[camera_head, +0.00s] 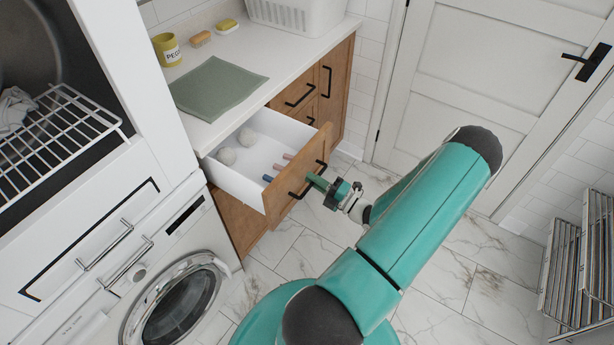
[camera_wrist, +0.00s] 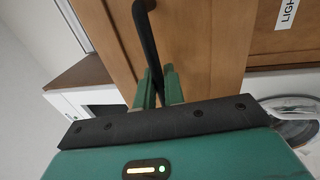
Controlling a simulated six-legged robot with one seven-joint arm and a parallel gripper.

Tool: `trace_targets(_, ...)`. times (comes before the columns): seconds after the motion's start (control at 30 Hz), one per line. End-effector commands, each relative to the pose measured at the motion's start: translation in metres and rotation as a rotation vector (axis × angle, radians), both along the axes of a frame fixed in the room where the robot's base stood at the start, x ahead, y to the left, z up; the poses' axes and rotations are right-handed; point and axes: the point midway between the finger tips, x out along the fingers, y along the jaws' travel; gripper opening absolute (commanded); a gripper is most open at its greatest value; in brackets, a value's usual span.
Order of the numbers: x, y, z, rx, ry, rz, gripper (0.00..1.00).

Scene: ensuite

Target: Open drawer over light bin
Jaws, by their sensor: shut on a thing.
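The drawer (camera_head: 312,150) has a wooden front and a white inside, and it is pulled well out from under the counter. Its black bar handle (camera_wrist: 146,35) runs down between the green fingers of my gripper (camera_wrist: 158,78) in the wrist view. My gripper (camera_head: 318,183) is at the drawer front in the head view, shut on the handle. The light bin front (camera_wrist: 285,36) is a wooden panel with a white label, partly cut off, that reads "LIGH". In the head view the cabinet below the drawer is partly hidden by it.
A washing machine (camera_head: 180,300) stands at left. A white door (camera_head: 480,90) is behind, and a rack (camera_head: 580,260) is at right. The marble floor (camera_head: 300,255) before the drawer is clear.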

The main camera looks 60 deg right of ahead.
Motion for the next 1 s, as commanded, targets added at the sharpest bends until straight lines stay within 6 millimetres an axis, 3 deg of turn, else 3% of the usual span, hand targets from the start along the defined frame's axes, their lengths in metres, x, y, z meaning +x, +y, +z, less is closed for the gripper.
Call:
trace_targets(0.37,-0.002,-0.001,0.0,-0.001,0.0,0.0,0.0)
trace_targets(0.4,-0.002,-0.001,0.0,-0.001,0.0,0.0,0.18)
trace_targets(0.43,-0.002,-0.001,0.0,-0.001,0.0,0.0,0.24)
trace_targets(0.77,-0.003,0.0,0.0,-0.001,0.001,0.0,0.25)
trace_targets(1.0,-0.034,-0.002,-0.007,0.0,0.002,-0.003,0.25)
